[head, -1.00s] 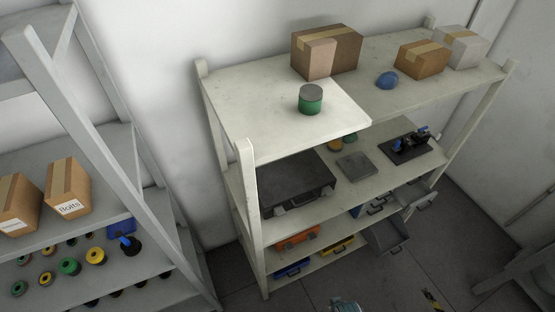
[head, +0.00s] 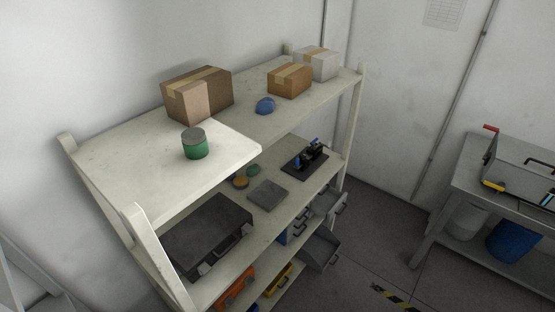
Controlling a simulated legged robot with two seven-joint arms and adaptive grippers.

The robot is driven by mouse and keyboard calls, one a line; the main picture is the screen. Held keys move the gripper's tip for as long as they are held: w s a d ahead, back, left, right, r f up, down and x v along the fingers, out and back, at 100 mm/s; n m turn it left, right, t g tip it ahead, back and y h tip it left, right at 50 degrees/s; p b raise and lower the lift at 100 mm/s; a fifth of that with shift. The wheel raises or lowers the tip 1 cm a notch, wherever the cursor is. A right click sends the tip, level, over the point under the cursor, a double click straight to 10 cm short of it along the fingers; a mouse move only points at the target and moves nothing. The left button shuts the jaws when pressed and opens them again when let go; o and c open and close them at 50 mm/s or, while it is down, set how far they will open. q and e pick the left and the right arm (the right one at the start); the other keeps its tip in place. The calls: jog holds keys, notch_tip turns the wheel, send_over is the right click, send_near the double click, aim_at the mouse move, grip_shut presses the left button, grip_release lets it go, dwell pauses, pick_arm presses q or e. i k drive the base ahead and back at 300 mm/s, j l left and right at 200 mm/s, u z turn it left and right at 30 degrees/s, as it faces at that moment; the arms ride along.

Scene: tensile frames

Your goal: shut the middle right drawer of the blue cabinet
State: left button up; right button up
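The blue cabinet (head: 283,236) stands low in the shelf unit, mostly hidden, with a bit of its blue side showing. A grey drawer (head: 319,249) sticks out from it towards the floor, pulled open. Another grey drawer (head: 340,203) sticks out further right and higher. More drawer fronts with dark handles show between them. I cannot tell from this angle which one is the middle right drawer. Neither of my grippers shows in the head view.
A workbench (head: 466,165) with a metal toolbox (head: 525,172) stands at right. The floor between shelf and bench is mostly clear.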

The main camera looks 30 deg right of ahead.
aim_at(326, 206)
jog(key=z, duration=1.6)
